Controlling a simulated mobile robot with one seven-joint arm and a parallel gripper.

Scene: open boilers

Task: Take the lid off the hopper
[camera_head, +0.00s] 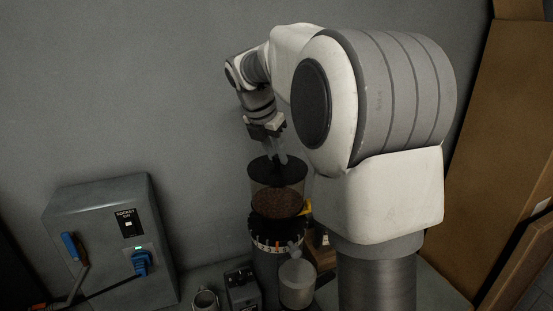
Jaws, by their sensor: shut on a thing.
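The hopper (277,200) is a clear container with brown beans in it, on top of a dark grinder (270,262). Its black lid (262,172) lies across the top of the hopper. My gripper (277,158) points down onto the lid from above, with its fingers at the lid's middle. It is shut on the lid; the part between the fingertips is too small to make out. The lid looks level and at the hopper's rim; I cannot tell whether there is a gap under it.
A grey socket box (100,235) with a blue plug (141,262) stands to the left. A metal cup (205,300), a small dark box (242,288) and a pale container (297,282) stand in front of the grinder. A plain wall is behind. Brown panels are at right.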

